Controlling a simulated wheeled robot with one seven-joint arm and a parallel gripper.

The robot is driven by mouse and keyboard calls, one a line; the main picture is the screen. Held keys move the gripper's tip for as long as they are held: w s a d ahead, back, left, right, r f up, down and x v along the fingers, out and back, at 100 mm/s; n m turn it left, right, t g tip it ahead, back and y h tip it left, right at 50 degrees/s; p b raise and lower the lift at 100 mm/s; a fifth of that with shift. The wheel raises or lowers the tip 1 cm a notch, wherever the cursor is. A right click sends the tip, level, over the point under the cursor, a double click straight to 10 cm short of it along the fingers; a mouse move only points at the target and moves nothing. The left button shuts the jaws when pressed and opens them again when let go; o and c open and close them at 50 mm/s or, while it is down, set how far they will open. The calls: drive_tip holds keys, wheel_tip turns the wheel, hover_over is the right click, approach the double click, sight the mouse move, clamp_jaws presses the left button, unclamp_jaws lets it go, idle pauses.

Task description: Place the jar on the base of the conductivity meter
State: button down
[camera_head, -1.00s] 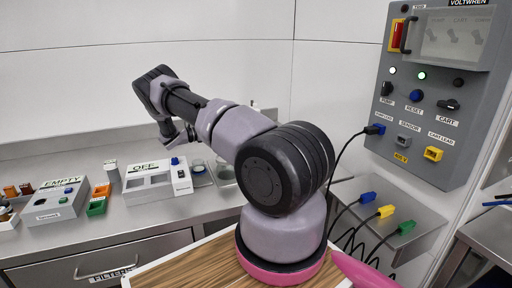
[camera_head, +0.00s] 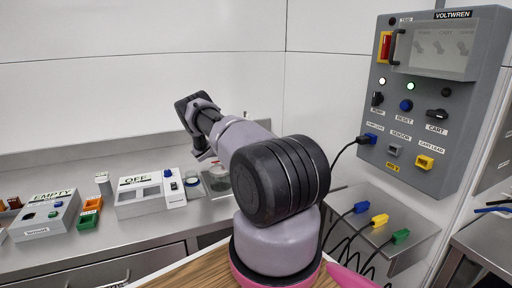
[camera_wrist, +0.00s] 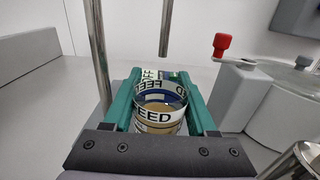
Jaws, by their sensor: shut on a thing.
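The jar (camera_wrist: 158,112) is a clear round vessel with a white FEED label band and tan contents. It sits upright between the green fingers of my gripper (camera_wrist: 162,108) in the wrist view, and the gripper is shut on it. In the head view my gripper (camera_head: 208,158) is at the back of the counter, right of a white box marked OFF (camera_head: 140,197). In the wrist view a metal post (camera_wrist: 98,45) rises left of the jar, and a thinner hanging rod (camera_wrist: 164,28) ends above and beyond it. I cannot tell whether the jar touches a surface.
A grey housing with a red-knobbed lever (camera_wrist: 222,45) stands close on the right in the wrist view. On the counter's left are a box marked EMPTY (camera_head: 45,215) and green and orange bins (camera_head: 88,215). A VOLTWREN panel (camera_head: 430,95) hangs on the right wall.

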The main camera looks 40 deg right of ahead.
drive_tip(key=shift+s+d, duration=0.1)
drive_tip(key=shift+d, duration=0.3)
drive_tip(key=x, duration=0.3)
drive_tip(key=shift+s+d, duration=0.1)
drive_tip(key=shift+d, duration=0.1)
drive_tip(key=shift+d+f, duration=0.2)
drive_tip(key=shift+f, duration=0.5)
drive_tip(key=shift+f, duration=0.2)
drive_tip(key=shift+c, duration=1)
unclamp_jaws()
drive_tip(key=shift+r, duration=0.1)
